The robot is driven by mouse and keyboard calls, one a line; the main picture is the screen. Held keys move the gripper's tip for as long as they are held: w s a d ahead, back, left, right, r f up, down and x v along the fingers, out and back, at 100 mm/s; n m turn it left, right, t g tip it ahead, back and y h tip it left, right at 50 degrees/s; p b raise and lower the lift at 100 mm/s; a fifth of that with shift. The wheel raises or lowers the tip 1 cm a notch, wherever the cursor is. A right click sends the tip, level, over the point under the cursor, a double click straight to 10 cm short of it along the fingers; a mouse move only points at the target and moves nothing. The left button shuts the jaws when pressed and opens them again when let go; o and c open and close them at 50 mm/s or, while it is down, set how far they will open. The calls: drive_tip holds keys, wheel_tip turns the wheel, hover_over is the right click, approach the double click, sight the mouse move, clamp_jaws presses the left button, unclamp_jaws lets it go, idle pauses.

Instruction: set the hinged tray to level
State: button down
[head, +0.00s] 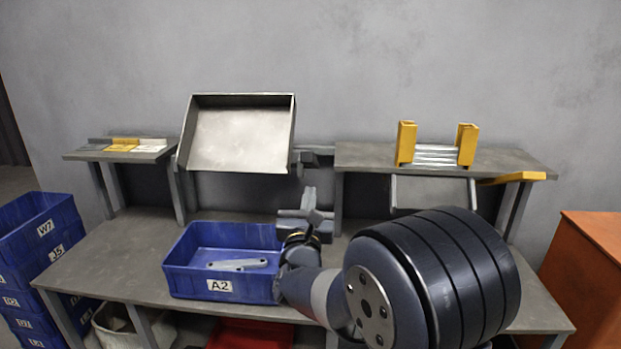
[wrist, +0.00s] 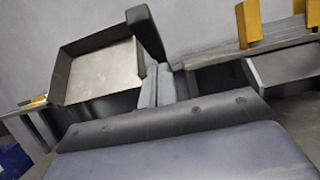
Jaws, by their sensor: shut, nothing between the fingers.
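The hinged tray (head: 240,140) is a shallow grey metal tray with raised walls at the back left of the bench. It is tilted steeply, its inner floor facing me, and looks empty. It also shows at the upper left of the wrist view (wrist: 100,72). My gripper (head: 308,192) is below and right of the tray, apart from it in the picture. Its two pale fingers (wrist: 157,72) are shut together with nothing between them. A dark grey block (wrist: 145,33) stands at the tray's right side in the wrist view. My arm hides part of the bench at the right.
A blue bin marked A2 (head: 190,279) holding pale brackets sits on the bench left of my gripper. A raised shelf (head: 375,154) carries a yellow-ended rack (head: 407,143). Another grey panel (head: 432,192) hangs below it. A small shelf (head: 120,156) stands left. The bench's left part is clear.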

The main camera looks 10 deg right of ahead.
drive_tip(key=shift+w+d+r, duration=0.15)
drive_tip(key=shift+w+r, duration=0.25)
drive_tip(key=shift+r, duration=0.25)
drive_tip(key=shift+w+d+r, duration=0.1)
drive_tip(key=shift+w+r, duration=0.25)
drive_tip(key=shift+r, duration=0.25)
drive_tip(key=shift+w+d+r, duration=0.15)
drive_tip(key=shift+w+r, duration=0.25)
drive_tip(key=shift+r, duration=0.25)
drive_tip(key=shift+r, duration=0.1)
